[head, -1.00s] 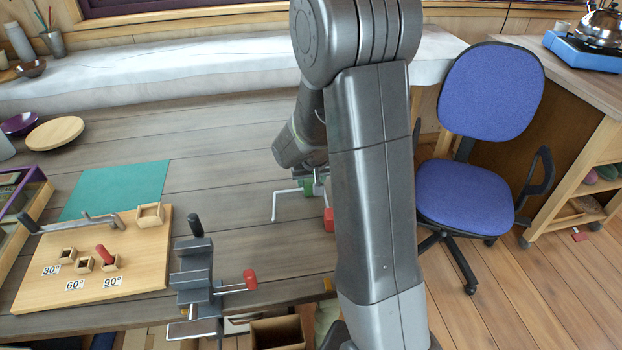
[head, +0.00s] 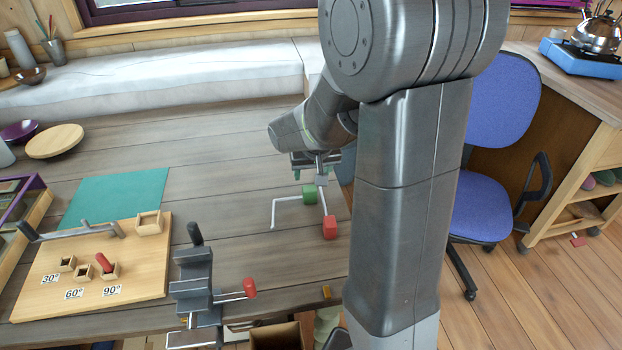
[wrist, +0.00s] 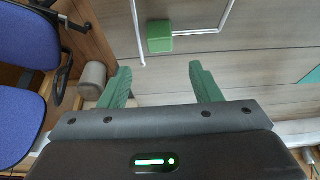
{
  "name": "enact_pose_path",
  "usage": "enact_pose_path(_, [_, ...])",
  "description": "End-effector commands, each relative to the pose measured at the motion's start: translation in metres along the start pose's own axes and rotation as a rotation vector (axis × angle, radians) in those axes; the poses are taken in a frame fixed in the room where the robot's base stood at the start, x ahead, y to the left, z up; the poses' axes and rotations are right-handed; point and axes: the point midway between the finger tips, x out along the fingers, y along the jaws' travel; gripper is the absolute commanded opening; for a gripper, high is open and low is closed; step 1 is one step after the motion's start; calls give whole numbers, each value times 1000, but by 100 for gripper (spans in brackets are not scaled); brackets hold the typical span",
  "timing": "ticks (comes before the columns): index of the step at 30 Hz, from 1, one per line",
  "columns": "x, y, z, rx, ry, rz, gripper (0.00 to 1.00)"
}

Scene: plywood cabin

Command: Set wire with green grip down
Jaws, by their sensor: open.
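The wire with green grip (head: 309,195) lies on the grey plank table (head: 240,160), near its right end. It is a bent white wire with a green block, and a red block (head: 330,228) shows at its near end. In the wrist view the green grip (wrist: 159,37) and white wire are beyond my fingertips, apart from them. My gripper (wrist: 158,82) is open and empty, with green fingers spread. In the head view my gripper (head: 318,168) is just above and behind the green grip, partly hidden by my arm.
A vise with a red-ended handle (head: 205,285) is clamped at the table's front edge. A wooden board with angle-marked holders (head: 140,265) and a teal mat (head: 115,197) lie at left. A blue chair (head: 480,205) stands at right. The middle table is clear.

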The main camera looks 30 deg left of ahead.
Motion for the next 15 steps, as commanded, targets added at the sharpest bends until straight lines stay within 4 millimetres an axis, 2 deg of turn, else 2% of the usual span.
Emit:
enact_pose_path(3, [-18, 0, -1, 0, 3, -1, 58])
enact_pose_path(6, [-27, 0, 0, 0, 2, -1, 58])
enact_pose_path(15, [-34, 0, 0, 0, -1, 0, 58])
